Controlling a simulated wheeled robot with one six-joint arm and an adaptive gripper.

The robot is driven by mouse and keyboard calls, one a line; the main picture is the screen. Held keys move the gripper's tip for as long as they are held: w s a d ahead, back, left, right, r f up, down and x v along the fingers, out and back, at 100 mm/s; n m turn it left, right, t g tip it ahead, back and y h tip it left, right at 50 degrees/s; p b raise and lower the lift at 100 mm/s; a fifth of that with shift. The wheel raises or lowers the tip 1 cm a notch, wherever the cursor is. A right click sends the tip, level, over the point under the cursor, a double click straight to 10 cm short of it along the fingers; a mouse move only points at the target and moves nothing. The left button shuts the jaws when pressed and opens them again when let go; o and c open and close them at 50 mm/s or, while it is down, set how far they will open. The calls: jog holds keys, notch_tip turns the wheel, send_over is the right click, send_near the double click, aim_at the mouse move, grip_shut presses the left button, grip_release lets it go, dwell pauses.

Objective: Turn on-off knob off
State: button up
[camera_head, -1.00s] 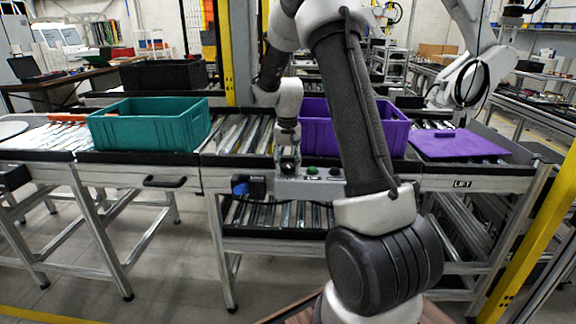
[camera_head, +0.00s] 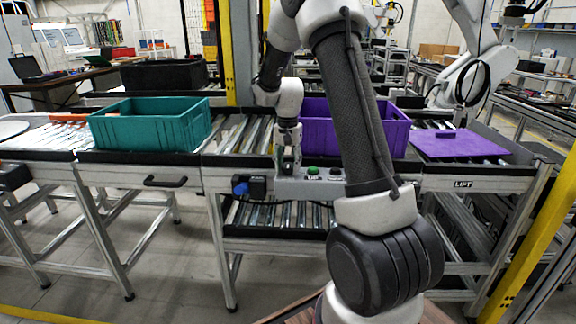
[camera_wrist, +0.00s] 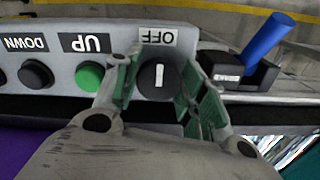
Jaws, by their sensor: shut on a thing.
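The on-off knob (camera_wrist: 158,82) is a round black dial with a white bar mark, on a grey control panel (camera_wrist: 120,38). In the wrist view the bar stands nearly upright, in line with the "OFF" label (camera_wrist: 156,36). My gripper (camera_wrist: 168,88) has its green-padded fingers on both sides of the knob and is shut on it. In the head view my gripper (camera_head: 288,165) is at the panel on the conveyor's front, and the knob is hidden behind it.
A green UP button (camera_wrist: 89,76) and a black DOWN button (camera_wrist: 35,73) sit beside the knob. A blue-handled black fixture (camera_wrist: 245,72) is on the other side. A teal crate (camera_head: 150,130) and a purple crate (camera_head: 318,135) stand on the conveyor.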

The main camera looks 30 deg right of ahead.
aim_at(288, 165)
jog(key=o, duration=1)
jog(key=shift+r, duration=0.1)
notch_tip(288, 165, up, 12)
jog(key=shift+f, duration=0.1)
